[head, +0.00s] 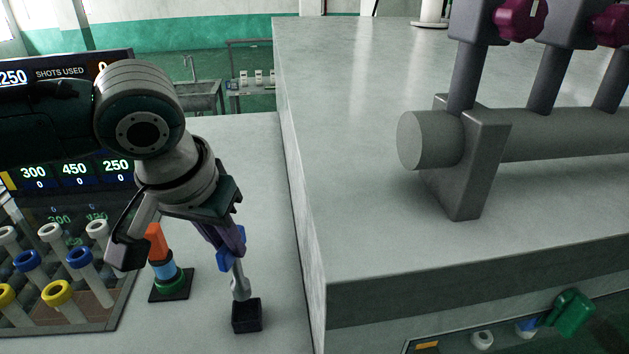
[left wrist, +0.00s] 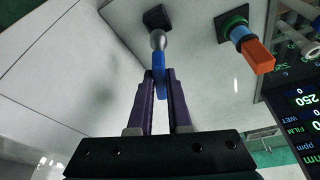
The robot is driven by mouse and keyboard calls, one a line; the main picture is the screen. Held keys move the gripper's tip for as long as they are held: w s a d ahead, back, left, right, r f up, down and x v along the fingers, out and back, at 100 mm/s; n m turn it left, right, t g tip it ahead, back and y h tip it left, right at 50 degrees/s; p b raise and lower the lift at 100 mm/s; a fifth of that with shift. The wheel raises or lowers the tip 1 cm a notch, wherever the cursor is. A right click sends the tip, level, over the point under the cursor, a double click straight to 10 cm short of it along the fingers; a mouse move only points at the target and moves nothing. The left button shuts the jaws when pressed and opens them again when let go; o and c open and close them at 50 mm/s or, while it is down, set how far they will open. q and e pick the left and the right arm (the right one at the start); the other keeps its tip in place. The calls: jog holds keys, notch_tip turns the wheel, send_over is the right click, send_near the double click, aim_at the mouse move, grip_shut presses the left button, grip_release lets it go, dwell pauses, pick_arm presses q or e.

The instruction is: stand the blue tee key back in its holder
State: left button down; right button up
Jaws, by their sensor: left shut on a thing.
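My left gripper (head: 226,248) is shut on the blue tee key (head: 240,284), with purple fingers on both sides of its blue handle. The key points down, slightly tilted, its grey shaft with a rounded end below the fingers. In the left wrist view the key's blue part (left wrist: 159,74) sits between the fingertips (left wrist: 160,85). A small black block (head: 246,318), which looks like the holder, stands on the pale counter right under the shaft; it also shows in the left wrist view (left wrist: 155,17). I cannot tell whether the shaft end touches or enters it. My right gripper is not in view.
An orange and blue piece (head: 157,245) stands in a green ring on a black base left of the block. A rack of capped tubes (head: 70,318) lies further left, below a display (head: 75,172). A raised grey slab (head: 345,200) with pipework (head: 540,135) bounds the right.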

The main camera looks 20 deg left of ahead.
aim_at(235, 278)
pick_arm(q)
jog(key=shift+f+b, duration=1.4)
jog(key=shift+f, duration=1.45)
jog(key=shift+f+b, duration=0.3)
jog(key=shift+f, duration=0.3)
jog(key=c, duration=0.8)
grip_release()
jog(key=shift+o, duration=0.2)
jog(key=b+v, duration=0.2)
jog(key=v, duration=0.8)
